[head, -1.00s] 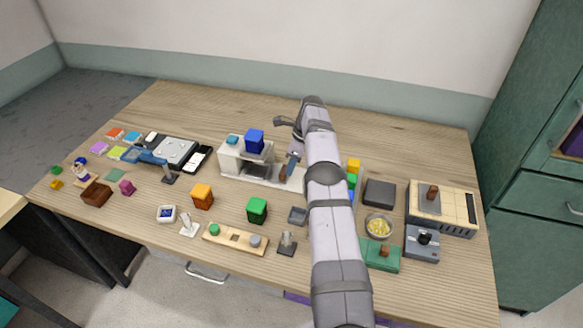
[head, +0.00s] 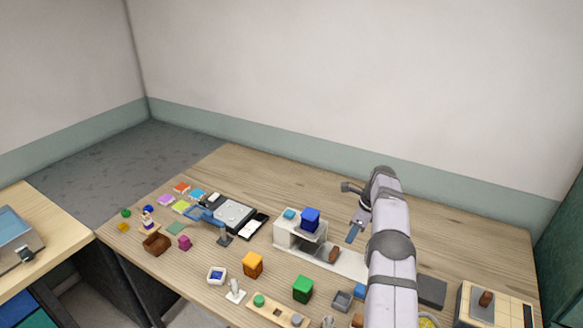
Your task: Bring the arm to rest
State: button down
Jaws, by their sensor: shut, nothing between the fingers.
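My arm (head: 391,250) reaches up from the bottom right of the head view, over the right half of the wooden table. My gripper (head: 353,233) hangs at the arm's far end, pointing down. It is shut and empty, above the long white base of the white stand. The arm's links hide part of the table behind them.
The white stand (head: 286,236) carries a blue cube (head: 311,219). An orange cube (head: 253,264) and a green cube (head: 303,289) stand in front. A dark block (head: 431,291) and a beige box (head: 492,304) lie right of the arm. The back of the table (head: 290,180) is clear.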

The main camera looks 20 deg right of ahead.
jog(key=s+a+r+n+g+h+b, duration=0.1)
jog(key=s+a+r+n, duration=0.3)
jog(key=s+a+n, duration=0.3)
jog(key=s+a+r+n, duration=0.3)
jog(key=s+a+n, duration=0.1)
jog(key=a+n, duration=0.4)
jog(key=s+a+f+n, duration=0.1)
jog(key=s+a+n, duration=0.3)
jog(key=s, duration=0.8)
jog(key=s+a+f+n+g+h, duration=0.1)
jog(key=s+a+n, duration=0.4)
jog(key=s+n, duration=0.3)
jog(key=s, duration=0.3)
jog(key=shift+s+a+f+b, duration=0.15)
jog(key=shift+s+a+b, duration=0.05)
jog(key=shift+s+b, duration=0.2)
